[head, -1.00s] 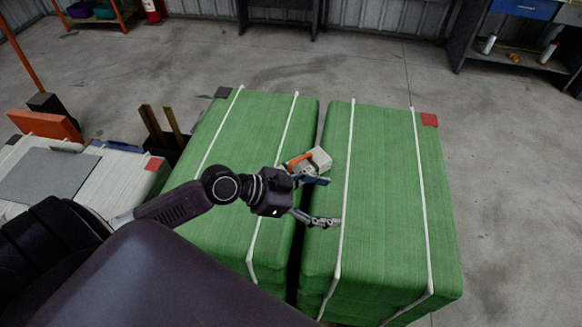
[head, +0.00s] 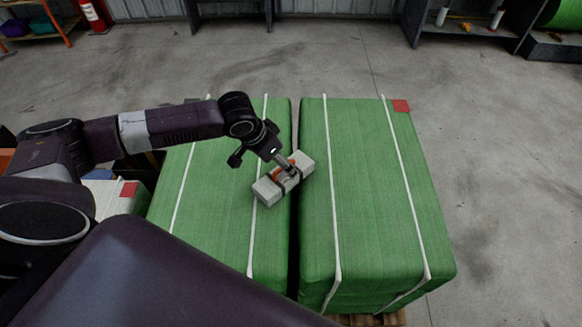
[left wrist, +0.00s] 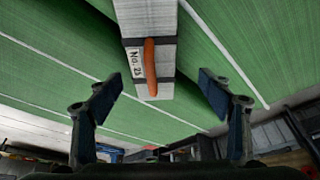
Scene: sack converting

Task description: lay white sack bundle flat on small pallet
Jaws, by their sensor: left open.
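A pale block-shaped bundle (head: 268,192) with dark bands and an orange handle lies diagonally on the left green stack, its upper right end over the gap between the stacks. In the left wrist view the bundle (left wrist: 148,18) shows a tag reading "No. 23". My left gripper (head: 289,174) is at the bundle's middle in the head view. In the left wrist view the open left gripper (left wrist: 157,78) has one finger to each side of the bundle, apart from it. I cannot make out a small pallet. My right gripper is not in view.
Two strapped green stacks (head: 225,215) (head: 375,200) stand side by side with a narrow gap. Wooden pallet slats (head: 370,319) show below the right one. A white stack with a red patch (head: 129,189) is at left. Concrete floor (head: 500,180) is clear at right.

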